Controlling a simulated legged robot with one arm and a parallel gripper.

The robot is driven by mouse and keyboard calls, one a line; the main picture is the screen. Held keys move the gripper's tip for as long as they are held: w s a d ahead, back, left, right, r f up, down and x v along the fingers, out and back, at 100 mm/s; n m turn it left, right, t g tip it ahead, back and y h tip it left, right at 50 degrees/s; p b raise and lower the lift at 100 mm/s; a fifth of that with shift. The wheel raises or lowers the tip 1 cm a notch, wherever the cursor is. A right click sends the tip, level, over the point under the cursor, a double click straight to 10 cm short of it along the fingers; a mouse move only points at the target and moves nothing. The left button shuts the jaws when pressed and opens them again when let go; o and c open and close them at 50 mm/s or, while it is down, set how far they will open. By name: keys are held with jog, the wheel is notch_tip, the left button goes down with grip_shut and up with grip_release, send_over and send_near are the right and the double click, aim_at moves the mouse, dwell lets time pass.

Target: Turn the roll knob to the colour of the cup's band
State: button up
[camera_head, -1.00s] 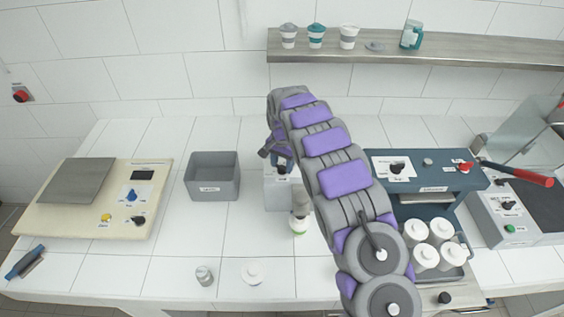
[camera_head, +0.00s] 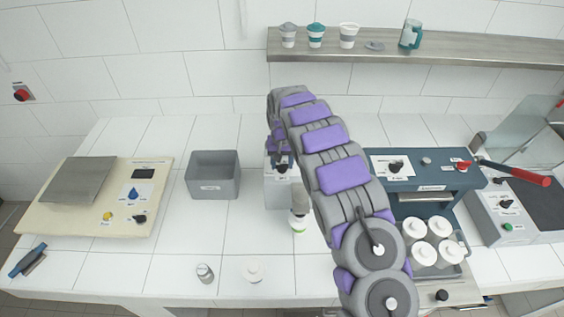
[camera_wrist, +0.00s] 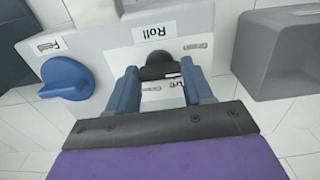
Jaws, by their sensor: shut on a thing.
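In the wrist view my gripper (camera_wrist: 160,75) has its two blue fingers on either side of the black roll knob (camera_wrist: 160,66) and is shut on it. A "Roll" label (camera_wrist: 154,32) sits beside the knob, with small side labels partly covered by the fingers. In the head view my gripper (camera_head: 281,160) is at the top of the grey machine (camera_head: 279,191), and my arm hides part of it. A white cup (camera_head: 299,214) with a green band stands at the machine's front; its upper part is hard to make out.
A blue "Feed" knob (camera_wrist: 67,78) is close beside my gripper in the wrist view. A grey bin (camera_head: 213,188) stands left of the machine. A blue machine (camera_head: 430,178) with white cups is to the right.

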jog(key=shift+w+r, duration=0.1)
jog(key=shift+w, duration=0.05)
jog(key=o, duration=1)
jog(key=shift+a, duration=0.15)
jog(key=shift+o, duration=0.2)
notch_tip(320, 180, up, 17)
